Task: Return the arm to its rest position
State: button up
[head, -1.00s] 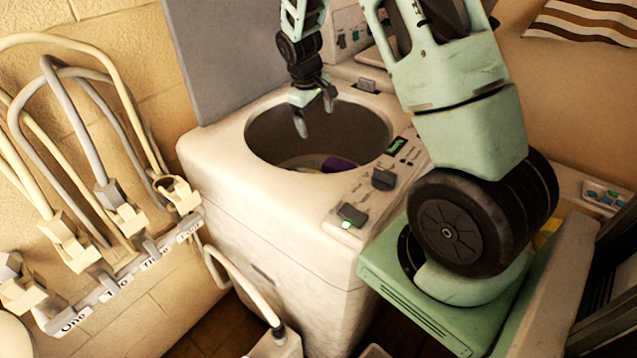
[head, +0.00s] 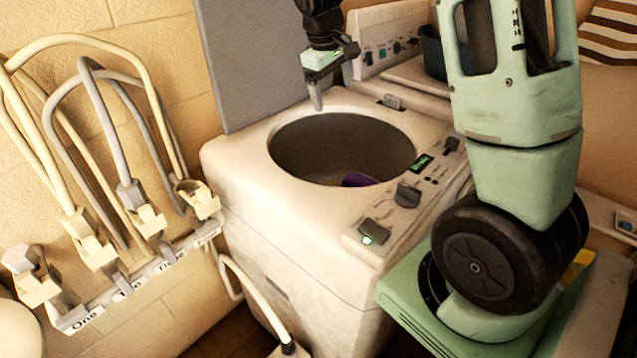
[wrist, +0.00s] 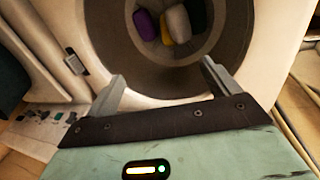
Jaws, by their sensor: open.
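My gripper (head: 316,88) is above the back-left rim of the top-opening washing machine (head: 235,165), with its fingers pointing down. In the wrist view my gripper (wrist: 165,88) has its two grey fingers spread apart with nothing between them. The machine's round tub is open below. Inside it lie a purple item (wrist: 146,24), a yellow item (wrist: 167,28) and pale grey items (wrist: 176,22). In the head view only the purple item (head: 358,180) shows clearly, low in the tub.
A grey raised lid panel (head: 252,65) stands behind the machine at the left. Looped hoses and plugs hang on a labelled rail (head: 140,282) along the left wall. A control panel (head: 385,45) with knobs stands behind the tub. A dark container (head: 433,55) is at the back right.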

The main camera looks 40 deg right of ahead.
jog(key=s+a+n+y, duration=0.1)
jog(key=s+a, duration=0.2)
jog(key=a, duration=0.5)
jog(key=s+a+f+n+y, duration=0.1)
jog(key=s+a, duration=0.2)
jog(key=a, duration=0.6)
jog(key=s+a+n+y, duration=0.15)
jog(key=s+a, duration=0.25)
jog(key=a, duration=0.4)
jog(key=s+a+f+n, duration=0.1)
jog(key=s+a, duration=0.4)
jog(key=s, duration=0.4)
jog(key=s+a+f+n, duration=0.1)
jog(key=s+a, duration=0.3)
jog(key=s, duration=0.4)
jog(key=shift+s+a+f+n, duration=0.25)
jog(key=shift+s+a+n, duration=0.1)
jog(key=shift+n, duration=0.2)
jog(key=shift+c, duration=0.3)
